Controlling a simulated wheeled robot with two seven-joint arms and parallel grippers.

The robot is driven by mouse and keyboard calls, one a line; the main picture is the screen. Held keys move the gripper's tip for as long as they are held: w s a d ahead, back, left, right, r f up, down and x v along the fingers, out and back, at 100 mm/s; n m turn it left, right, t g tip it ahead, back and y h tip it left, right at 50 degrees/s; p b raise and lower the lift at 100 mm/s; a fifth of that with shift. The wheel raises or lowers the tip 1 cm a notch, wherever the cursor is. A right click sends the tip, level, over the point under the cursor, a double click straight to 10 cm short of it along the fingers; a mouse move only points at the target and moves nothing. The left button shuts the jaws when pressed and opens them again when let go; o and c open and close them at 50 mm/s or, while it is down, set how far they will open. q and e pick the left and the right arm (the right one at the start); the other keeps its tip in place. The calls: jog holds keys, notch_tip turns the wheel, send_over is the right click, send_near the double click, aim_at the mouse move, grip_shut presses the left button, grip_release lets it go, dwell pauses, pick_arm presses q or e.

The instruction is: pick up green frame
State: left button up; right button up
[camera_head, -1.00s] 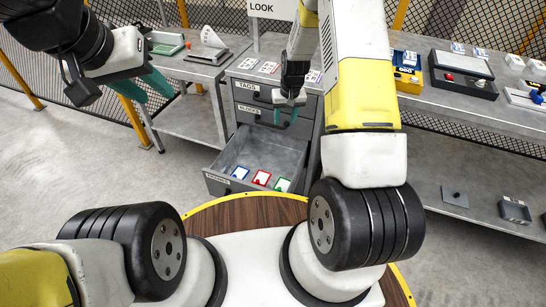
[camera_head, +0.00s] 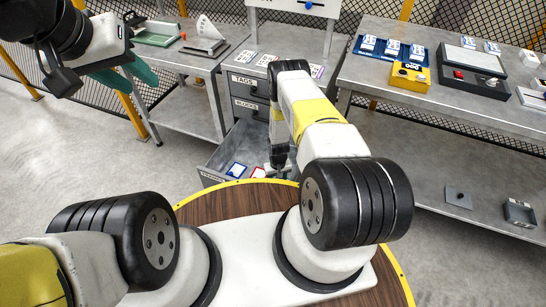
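The open drawer (camera_head: 215,160) of the grey cabinet holds small coloured frames. A blue frame (camera_head: 237,170) and a red frame (camera_head: 258,172) show in it. The green frame is not visible; my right arm covers the drawer's right part. My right gripper (camera_head: 278,163) is down at the drawer, right of the red frame. Its fingers are hidden, so I cannot tell whether it is open or holds anything.
Closed drawers labelled TAGS and BLOCKS (camera_head: 247,105) sit above the open one. Cards lie on the cabinet top. The right bench (camera_head: 460,115) carries a blue tray (camera_head: 375,50), a yellow device (camera_head: 410,76) and a black box (camera_head: 470,70). The left bench (camera_head: 185,115) stands behind my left gripper.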

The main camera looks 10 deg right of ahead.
notch_tip(320, 180, down, 5)
jog(key=shift+a+r, duration=0.1)
jog(key=shift+r, duration=0.05)
grip_shut()
